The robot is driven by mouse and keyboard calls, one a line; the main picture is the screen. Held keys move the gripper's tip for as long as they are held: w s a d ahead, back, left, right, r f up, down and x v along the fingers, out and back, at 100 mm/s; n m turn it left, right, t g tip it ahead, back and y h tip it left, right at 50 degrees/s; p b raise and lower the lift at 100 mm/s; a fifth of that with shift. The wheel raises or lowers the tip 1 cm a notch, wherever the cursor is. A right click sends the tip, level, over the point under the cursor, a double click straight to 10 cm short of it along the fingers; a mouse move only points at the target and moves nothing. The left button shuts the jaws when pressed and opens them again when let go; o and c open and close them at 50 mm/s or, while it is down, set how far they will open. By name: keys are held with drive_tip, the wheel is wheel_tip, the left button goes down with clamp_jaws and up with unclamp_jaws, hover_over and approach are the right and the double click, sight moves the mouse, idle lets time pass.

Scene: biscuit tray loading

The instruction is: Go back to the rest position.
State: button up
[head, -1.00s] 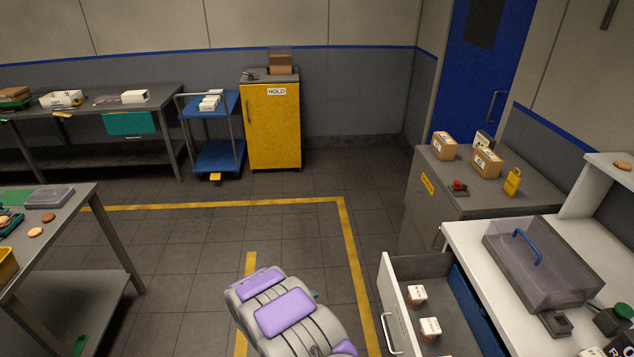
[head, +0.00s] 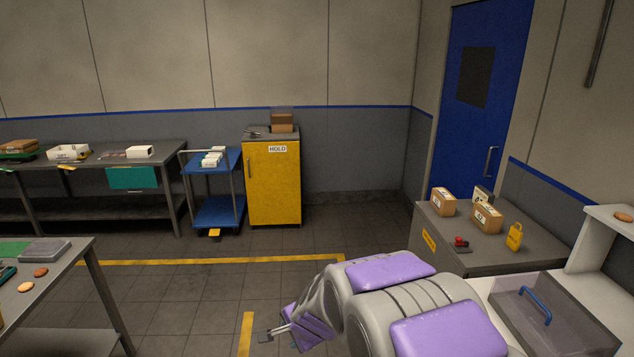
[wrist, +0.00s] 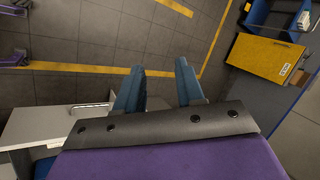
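My arm is raised across the lower right of the head view, with its grey links and purple pads. My gripper (head: 270,334) is at its left end, over the floor. The wrist view shows the two blue fingers of my gripper (wrist: 158,88) spread apart with only floor between them. Nothing is held. No rest position is marked in view.
A grey cabinet (head: 480,258) carries small cartons. A yellow HOLD cabinet (head: 272,185) and blue trolley (head: 217,212) stand at the back. A table (head: 60,272) is at left. Floor between is clear.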

drive_tip(key=s+d+r+n+g+h, duration=0.1)
drive_tip(key=s+d, duration=0.5)
drive_tip(key=s, duration=0.6)
drive_tip(key=s+d+r+n+g+h, duration=0.1)
drive_tip(key=s+d+r+n+g, duration=0.2)
drive_tip(key=s, duration=0.9)
drive_tip(key=s+d+r+n+g+h, duration=0.1)
drive_tip(key=s+d+r+n+g, duration=0.2)
drive_tip(key=s+d+n, duration=0.3)
drive_tip(key=s+d, duration=0.4)
drive_tip(key=s, duration=0.3)
drive_tip(key=shift+d+r+n+h, duration=0.3)
drive_tip(key=shift+d+r+n, duration=0.05)
drive_tip(key=shift+n, duration=0.05)
